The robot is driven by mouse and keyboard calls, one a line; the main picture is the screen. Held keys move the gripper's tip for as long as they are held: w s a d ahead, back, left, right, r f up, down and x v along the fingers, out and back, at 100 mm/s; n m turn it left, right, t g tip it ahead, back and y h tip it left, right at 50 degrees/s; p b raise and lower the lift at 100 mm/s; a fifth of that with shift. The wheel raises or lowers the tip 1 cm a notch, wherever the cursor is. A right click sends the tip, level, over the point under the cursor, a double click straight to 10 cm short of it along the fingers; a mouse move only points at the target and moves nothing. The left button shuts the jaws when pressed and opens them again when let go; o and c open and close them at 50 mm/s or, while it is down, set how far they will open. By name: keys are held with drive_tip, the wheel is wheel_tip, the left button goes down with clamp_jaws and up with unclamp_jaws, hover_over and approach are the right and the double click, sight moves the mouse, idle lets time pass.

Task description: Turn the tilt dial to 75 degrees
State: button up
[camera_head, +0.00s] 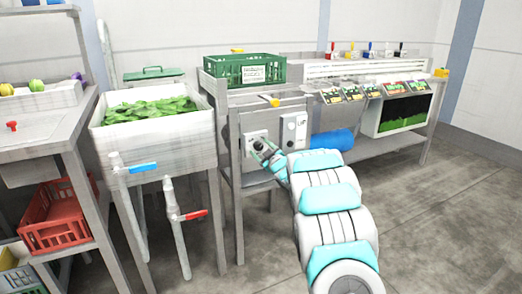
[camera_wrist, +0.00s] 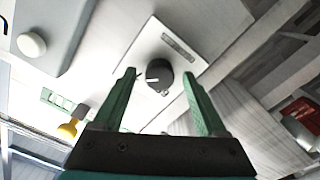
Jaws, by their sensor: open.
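The tilt dial (camera_wrist: 158,76) is a dark round knob with a white pointer mark, set on a white plate (camera_wrist: 190,49) with a small label strip. In the head view the dial (camera_head: 258,145) shows small on the front panel of the metal stand. My gripper (camera_wrist: 158,75) is open, with one green finger on each side of the dial in the wrist view. I cannot tell whether either finger touches it. In the head view my gripper (camera_head: 268,156) is right at the panel and partly hides it. The scale's numbers are too small to read.
A second white control plate (camera_head: 293,130) sits right of the dial. A yellow knob (camera_head: 275,102) sticks out above. A blue cylinder (camera_head: 333,140) lies to the right. A white basin of greens (camera_head: 155,145) with blue-handled (camera_head: 144,168) and red-handled (camera_head: 193,215) valves stands left.

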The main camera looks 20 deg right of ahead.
drive_tip(key=s+b, duration=0.1)
drive_tip(key=s, duration=0.6)
drive_tip(key=shift+s+d, duration=0.15)
drive_tip(key=shift+s, duration=0.25)
idle(0.3)
drive_tip(key=s+a+f+m+g, duration=0.2)
drive_tip(key=s+a+g, duration=0.4)
drive_tip(key=s, duration=1.3)
drive_tip(key=s+a+f+m+g, duration=0.1)
drive_tip(key=s+a+g, duration=0.6)
drive_tip(key=s, duration=1.2)
drive_tip(key=s+a+f+m+g, duration=0.2)
drive_tip(key=s+a+m+g, duration=0.2)
drive_tip(key=s+a, duration=0.7)
drive_tip(key=s+g, duration=0.2)
drive_tip(key=s, duration=0.6)
drive_tip(key=shift+a+f+g+h, duration=0.3)
drive_tip(key=shift+g, duration=0.1)
